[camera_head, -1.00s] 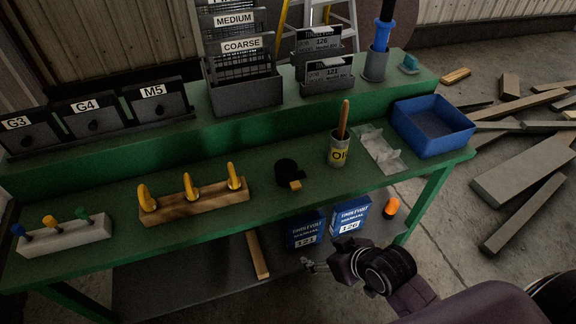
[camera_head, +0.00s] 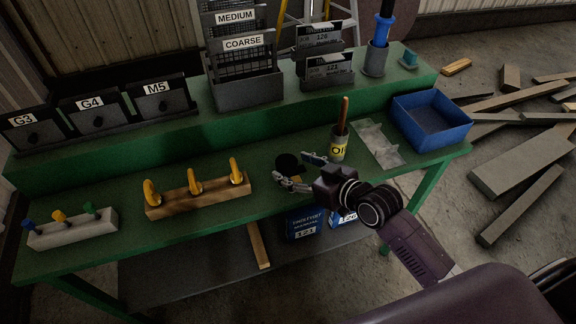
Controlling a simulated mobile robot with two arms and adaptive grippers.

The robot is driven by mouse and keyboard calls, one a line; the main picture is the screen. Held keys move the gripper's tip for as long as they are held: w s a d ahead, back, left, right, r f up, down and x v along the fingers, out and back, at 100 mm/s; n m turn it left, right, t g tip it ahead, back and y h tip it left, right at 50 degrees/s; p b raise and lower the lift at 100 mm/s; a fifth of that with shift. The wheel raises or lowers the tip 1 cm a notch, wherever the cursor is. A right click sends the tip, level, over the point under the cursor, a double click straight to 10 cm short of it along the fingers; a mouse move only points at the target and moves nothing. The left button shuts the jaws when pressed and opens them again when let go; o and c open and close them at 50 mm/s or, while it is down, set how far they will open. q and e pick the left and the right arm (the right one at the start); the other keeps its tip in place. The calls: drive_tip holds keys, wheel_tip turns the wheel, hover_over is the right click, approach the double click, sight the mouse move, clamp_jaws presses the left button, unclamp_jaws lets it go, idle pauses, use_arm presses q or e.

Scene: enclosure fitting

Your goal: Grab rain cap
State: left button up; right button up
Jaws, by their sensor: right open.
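A black round piece (camera_head: 287,163) with a small orange-yellow tab lies on the green bench top, near the middle; it looks like the rain cap, though I cannot be sure. My right gripper (camera_head: 294,171) reaches in from the right, over the bench's front part. Its two fingers are spread open, one on the near side and one on the right of the black piece. They partly cover the piece and its tab. I cannot tell whether a finger touches it. My left gripper is not in view.
A cup marked OIL (camera_head: 339,148) with a wooden handle stands just right of the gripper. A clear tray (camera_head: 378,147) and a blue bin (camera_head: 432,124) are farther right. A wooden block with yellow hooks (camera_head: 198,199) stands left. The bench between block and black piece is clear.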

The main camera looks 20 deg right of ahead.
sight(283, 159)
drive_tip(key=shift+w+a+p, duration=0.1)
drive_tip(key=shift+w+p, duration=0.2)
drive_tip(key=shift+w, duration=0.15)
drive_tip(key=shift+p+x, duration=0.65)
drive_tip(key=shift+x, duration=1.6)
drive_tip(key=shift+d, duration=0.25)
drive_tip(key=shift+c, duration=0.3)
drive_tip(key=c, duration=1.3)
drive_tip(key=shift+r, duration=0.1)
drive_tip(key=shift+c, duration=0.7)
drive_tip(key=shift+r, duration=0.1)
